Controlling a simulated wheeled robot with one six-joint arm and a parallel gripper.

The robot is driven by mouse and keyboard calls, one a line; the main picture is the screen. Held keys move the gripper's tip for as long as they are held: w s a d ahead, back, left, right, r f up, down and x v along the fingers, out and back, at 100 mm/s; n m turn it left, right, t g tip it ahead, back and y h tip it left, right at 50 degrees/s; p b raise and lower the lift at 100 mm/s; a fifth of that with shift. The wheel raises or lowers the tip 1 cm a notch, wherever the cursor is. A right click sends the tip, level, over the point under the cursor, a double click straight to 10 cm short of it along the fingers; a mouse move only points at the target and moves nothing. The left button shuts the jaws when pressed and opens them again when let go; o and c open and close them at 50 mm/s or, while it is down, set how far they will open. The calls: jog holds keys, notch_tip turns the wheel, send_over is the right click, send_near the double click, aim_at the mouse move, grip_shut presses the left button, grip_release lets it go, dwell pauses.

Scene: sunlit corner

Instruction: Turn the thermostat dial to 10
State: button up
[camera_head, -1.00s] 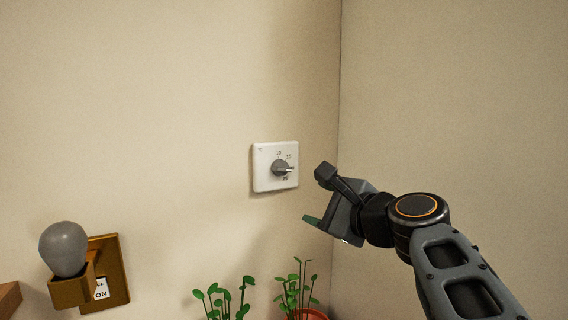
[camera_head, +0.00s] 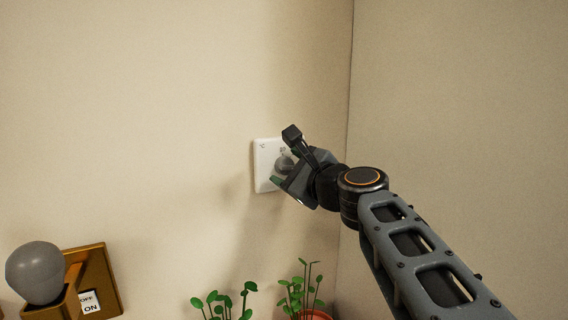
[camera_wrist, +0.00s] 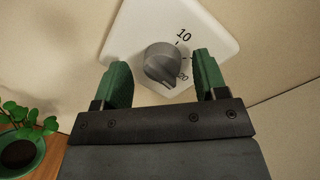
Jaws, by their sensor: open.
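The thermostat is a white square plate (camera_head: 264,160) on the wall near the corner. Its grey dial (camera_wrist: 161,64) sits at the plate's middle. In the wrist view the number 10 shows above the dial and 20 below right of it; other marks are hard to read. The dial's ridge points toward the lower right, near the 20. My gripper (camera_wrist: 160,84) is open, its two green fingertips on either side of the dial, and the dial lies between or just beyond them. I cannot tell whether they touch it. In the head view my gripper (camera_head: 284,158) covers most of the plate's right side.
A brass switch plate (camera_head: 100,275) with an OFF/ON label and a grey bulb-shaped knob (camera_head: 36,272) is at lower left. Green plants (camera_head: 225,303) stand below the thermostat. The wall corner is close on the right. The wall above is clear.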

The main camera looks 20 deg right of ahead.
jog(key=shift+w, duration=0.3)
jog(key=c, duration=0.9)
